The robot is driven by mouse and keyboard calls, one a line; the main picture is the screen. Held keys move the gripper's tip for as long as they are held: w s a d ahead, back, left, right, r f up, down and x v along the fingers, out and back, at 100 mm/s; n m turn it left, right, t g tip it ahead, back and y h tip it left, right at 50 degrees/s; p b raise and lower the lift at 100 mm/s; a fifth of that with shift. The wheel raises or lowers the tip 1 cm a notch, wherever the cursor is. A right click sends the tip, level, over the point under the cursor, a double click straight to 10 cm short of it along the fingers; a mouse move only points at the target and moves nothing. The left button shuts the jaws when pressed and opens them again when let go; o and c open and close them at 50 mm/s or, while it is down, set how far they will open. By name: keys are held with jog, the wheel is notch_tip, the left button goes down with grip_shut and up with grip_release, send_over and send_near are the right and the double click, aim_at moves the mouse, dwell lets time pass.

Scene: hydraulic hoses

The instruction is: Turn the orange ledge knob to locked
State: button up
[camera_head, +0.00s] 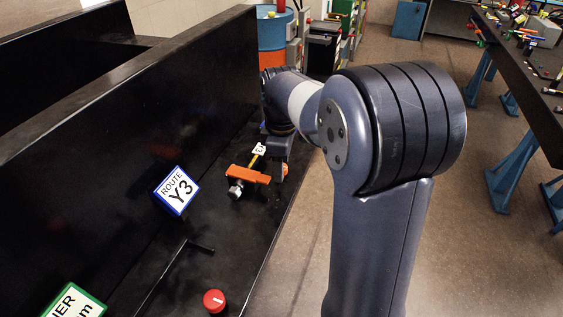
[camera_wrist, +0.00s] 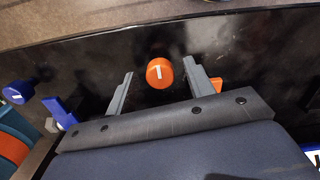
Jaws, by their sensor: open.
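The round orange knob (camera_wrist: 160,73) shows in the wrist view with a short white mark on its face, close to upright and slightly tilted. It sits against the black ledge surface (camera_wrist: 90,60). My gripper (camera_wrist: 158,68) is open, with one grey finger on the left of the knob and one on the right. Clear gaps show between the knob and both fingers, so neither is seen touching it.
An orange fitting with a silver end (camera_head: 250,175) lies beside my gripper. A blue knob (camera_wrist: 18,92) shows at the wrist view's left. A red knob (camera_head: 214,301) stands nearer on the ledge. A tall black wall with a "ROUTE Y3" sign (camera_head: 177,190) bounds the left side.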

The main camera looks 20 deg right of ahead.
jog(key=shift+c, duration=0.4)
jog(key=c, duration=0.9)
jog(key=shift+m, duration=0.3)
jog(key=m+p, duration=0.1)
jog(key=m, duration=0.2)
jog(key=shift+r+p, duration=0.1)
jog(key=shift+p, duration=0.2)
jog(key=m+p, duration=0.1)
jog(key=m, duration=0.4)
jog(key=m+p, duration=0.1)
jog(key=m, duration=0.3)
jog(key=shift+m, duration=0.3)
jog(key=m, duration=0.4)
jog(key=shift+m+p, duration=0.3)
